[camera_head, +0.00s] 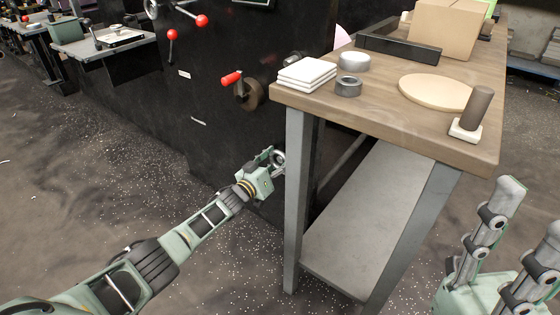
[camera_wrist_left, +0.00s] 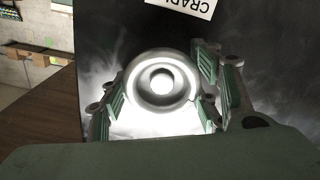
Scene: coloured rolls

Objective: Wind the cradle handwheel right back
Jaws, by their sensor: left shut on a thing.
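The cradle handwheel (camera_wrist_left: 162,97) is a grey metal ring with a brightly lit hub, on a dark panel in the left wrist view. Above it is a white label (camera_wrist_left: 183,6), upside down and cut off, with the letters "CRADL" readable. My left gripper (camera_wrist_left: 165,88) has its green-padded fingers on either side of the wheel and is shut on its rim. In the head view my left gripper (camera_head: 273,160) reaches the machine's dark side, beside the table leg, and the wheel (camera_head: 279,158) shows small there. My right gripper (camera_head: 530,210) is open and empty at the lower right.
A wooden-topped table (camera_head: 400,125) stands just right of my left gripper, with white pads (camera_head: 307,73), a grey ring (camera_head: 348,87), a round disc (camera_head: 436,92) and a stamp-like tool (camera_head: 472,112). A red-handled crank (camera_head: 247,90) sticks out above. Speckled floor lies clear at left.

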